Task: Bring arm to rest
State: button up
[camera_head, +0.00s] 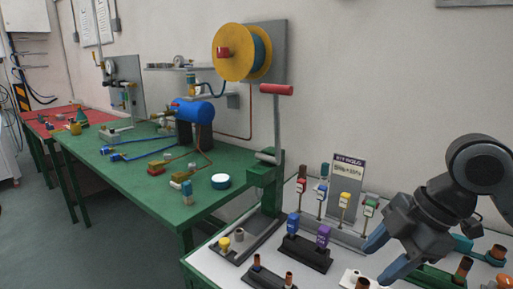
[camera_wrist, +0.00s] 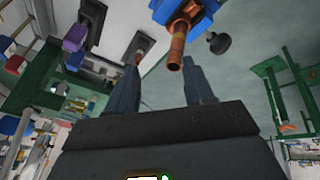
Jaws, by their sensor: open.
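My gripper (camera_head: 384,256) hangs at the right of the head view, over the right part of the white table (camera_head: 212,262). Its two fingers are apart, with nothing seen held between them. In the wrist view my gripper (camera_wrist: 164,64) is also open. There a copper pipe (camera_wrist: 176,48) under a blue part (camera_wrist: 190,14) shows near the gap between the fingertips; whether it touches them I cannot tell.
Blue (camera_head: 293,224) and purple (camera_head: 323,235) fittings stand on a dark block left of my gripper. A lever with a red handle (camera_head: 277,90) rises at the table's left. A green table (camera_head: 125,180) carries a blue tank (camera_head: 195,112). Air above the tables' front edges is clear.

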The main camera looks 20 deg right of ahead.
jog(key=w+a+r+m+t+y, duration=0.3)
jog(key=w+a+r+m+t, duration=0.15)
jog(key=a, duration=0.55)
jog(key=w+a+r+m+t+y, duration=0.35)
jog(key=a+t, duration=0.25)
jog(key=a, duration=0.4)
jog(key=s+d+f+m+t+h, duration=0.1)
jog(key=s+d+f+m+h, duration=0.1)
jog(key=s+f+m+h, duration=0.55)
jog(key=s+d+f+m+t+h, duration=0.2)
jog(key=s+f+m, duration=0.45)
jog(key=s, duration=0.65)
jog(key=s+d+f+n, duration=0.1)
jog(key=s+d+n, duration=0.1)
jog(key=s, duration=0.7)
jog(key=s+d+f+n+g, duration=0.1)
jog(key=s+d+n, duration=0.2)
jog(key=s, duration=0.6)
jog(key=shift+s+d+n+h, duration=0.3)
jog(key=shift+s+d+h, duration=0.1)
jog(key=shift+d, duration=0.6)
